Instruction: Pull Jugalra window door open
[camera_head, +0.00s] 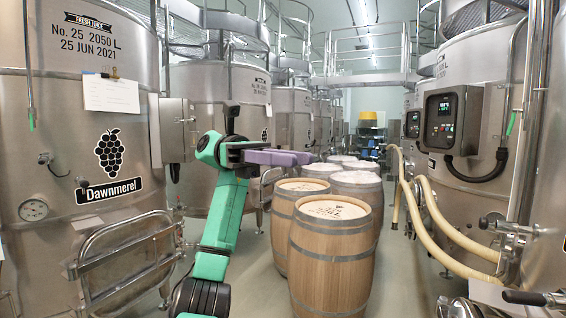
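No label reading Jugalra shows in this view. The nearest left vat (72,135) is steel and bears a grape logo and the name Dawnmerel. Low on its front is a door with a curved metal rail frame (125,232); it looks shut. My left arm is green and comes up from the bottom. My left gripper (306,158) has purple fingers pointing right, raised in front of the vats and above the aisle. It touches nothing that I can see. The fingers are seen from the side and overlap, so their gap does not show. My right gripper is out of view.
Wooden barrels (331,258) stand in the middle aisle, just right of my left arm. On the right are steel vats with a control panel (440,118) and pale hoses (445,225). A grey box (176,128) juts from the left vat. Some floor is clear between arm and barrels.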

